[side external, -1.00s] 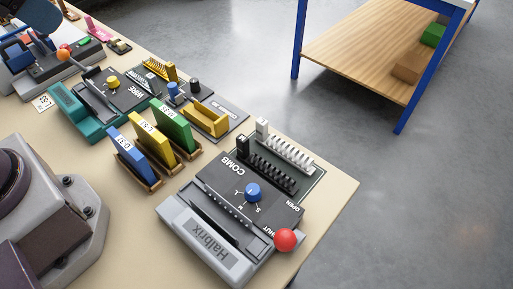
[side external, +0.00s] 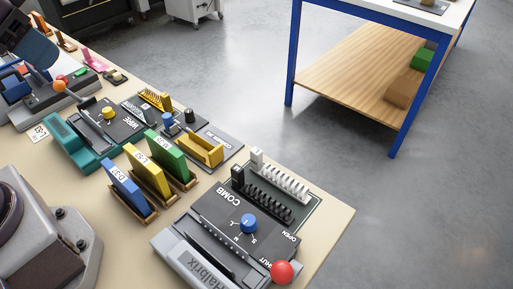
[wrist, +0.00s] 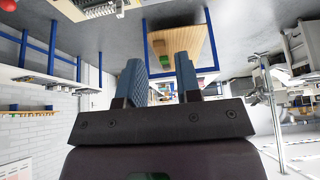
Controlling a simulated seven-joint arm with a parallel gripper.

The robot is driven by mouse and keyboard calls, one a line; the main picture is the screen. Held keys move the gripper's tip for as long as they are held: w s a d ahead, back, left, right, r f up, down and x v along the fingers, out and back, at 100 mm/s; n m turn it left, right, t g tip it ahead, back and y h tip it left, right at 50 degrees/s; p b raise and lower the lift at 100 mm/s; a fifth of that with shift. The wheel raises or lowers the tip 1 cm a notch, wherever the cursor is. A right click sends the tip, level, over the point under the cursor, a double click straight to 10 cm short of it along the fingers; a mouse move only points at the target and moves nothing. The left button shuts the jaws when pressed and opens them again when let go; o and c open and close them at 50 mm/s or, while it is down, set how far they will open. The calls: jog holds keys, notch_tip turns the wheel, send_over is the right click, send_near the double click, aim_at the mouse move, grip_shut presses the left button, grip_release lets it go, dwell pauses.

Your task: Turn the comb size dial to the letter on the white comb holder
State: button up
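The comb machine (side external: 215,240), dark grey and marked COMB, stands at the front right of the table. Its blue comb size dial (side external: 249,223) has small white letters around it, among them M and S; its pointer setting is too small to tell. Behind it, a white comb holder (side external: 285,182) and a black comb holder (side external: 268,205) lie side by side. Each has an upright end block; the white block's (side external: 257,156) letter is unreadable. My gripper (wrist: 160,65) shows in the wrist view, its two blue fingers apart with nothing between them. It is not clearly seen in the side view.
A red ball knob (side external: 282,272) sits at the machine's front right, by its OPEN and SHUT marks. Blue, yellow and green binders (side external: 150,168) stand to its left. A teal wire machine (side external: 75,142) is further back. Clear floor lies beyond the table edge.

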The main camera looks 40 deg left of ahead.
jog(key=o, duration=0.4)
jog(key=shift+c, duration=0.2)
jog(key=shift+o, duration=0.8)
jog(key=d+f, duration=0.1)
jog(key=w+d+f+m+g, duration=0.1)
jog(key=w+d+f+g, duration=0.1)
jog(key=shift+d+m+h, duration=0.2)
jog(key=shift+m+h, duration=0.1)
jog(key=shift+m, duration=0.1)
jog(key=n+g, duration=0.3)
jog(key=g, duration=0.1)
send_near(248, 219)
jog(key=f, duration=0.9)
jog(key=shift+s+d+f, duration=0.15)
jog(key=shift+d+f, duration=0.05)
jog(key=shift+d, duration=0.1)
jog(key=shift+c, duration=0.4)
jog(key=c, duration=0.8)
